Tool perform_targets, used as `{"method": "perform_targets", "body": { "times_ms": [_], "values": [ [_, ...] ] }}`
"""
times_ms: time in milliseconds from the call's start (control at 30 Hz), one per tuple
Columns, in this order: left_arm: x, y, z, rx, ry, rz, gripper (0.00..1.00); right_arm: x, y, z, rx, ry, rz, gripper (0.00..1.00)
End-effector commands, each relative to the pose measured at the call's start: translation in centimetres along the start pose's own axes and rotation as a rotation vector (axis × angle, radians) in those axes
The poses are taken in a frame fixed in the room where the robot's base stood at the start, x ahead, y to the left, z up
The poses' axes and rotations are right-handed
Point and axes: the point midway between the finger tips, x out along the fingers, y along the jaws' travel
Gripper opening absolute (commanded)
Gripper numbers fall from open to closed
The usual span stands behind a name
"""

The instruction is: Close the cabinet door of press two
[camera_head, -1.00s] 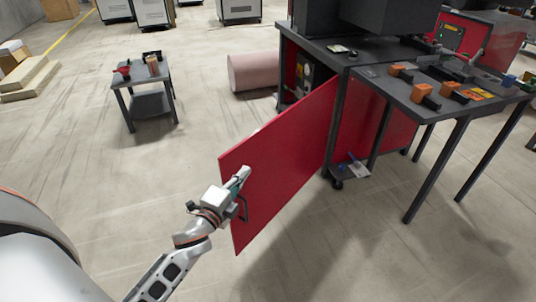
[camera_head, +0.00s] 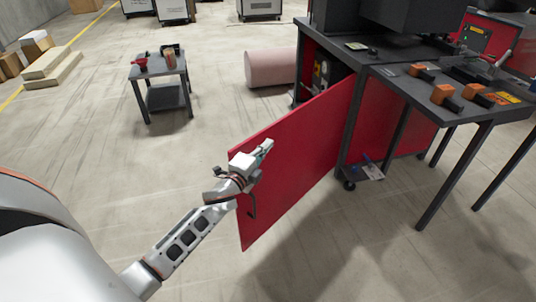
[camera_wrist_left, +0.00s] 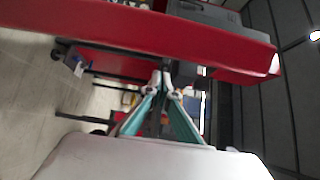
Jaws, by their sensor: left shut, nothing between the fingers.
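The red cabinet door (camera_head: 310,160) of the press stands wide open, swung out toward me from the dark cabinet (camera_head: 325,62). Its dark handle (camera_head: 252,206) is low near the free edge. My left gripper (camera_head: 268,146) is shut and empty, near the door's upper free part, with the handle below it. I cannot tell whether it touches the door. In the left wrist view the closed fingertips (camera_wrist_left: 166,78) point toward a red panel (camera_wrist_left: 130,30) that crosses the top of the picture. My right gripper is not in view.
A dark table (camera_head: 440,108) with orange-and-black parts stands right of the cabinet. A small grey cart (camera_head: 160,72) stands at the back left and a pink cylinder (camera_head: 270,68) lies behind the door. A small item (camera_head: 372,172) lies by the cabinet's foot. The floor left of the door is clear.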

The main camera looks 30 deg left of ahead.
Motion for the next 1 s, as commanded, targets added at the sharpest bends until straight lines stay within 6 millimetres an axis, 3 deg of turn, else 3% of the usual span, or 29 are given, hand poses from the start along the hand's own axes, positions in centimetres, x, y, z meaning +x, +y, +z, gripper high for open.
{"method": "perform_targets", "body": {
  "times_ms": [200,767,1000],
  "values": [
    [0.4,-0.1,1.6,-0.001,0.002,-0.001,0.0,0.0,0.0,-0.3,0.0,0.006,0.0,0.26],
    [0.5,0.0,2.2,-0.001,0.008,-0.001,0.0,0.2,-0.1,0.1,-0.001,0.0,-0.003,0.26],
    [0.9,0.4,4.6,0.005,0.041,0.004,0.0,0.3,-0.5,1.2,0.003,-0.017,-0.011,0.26]
  ]
}}
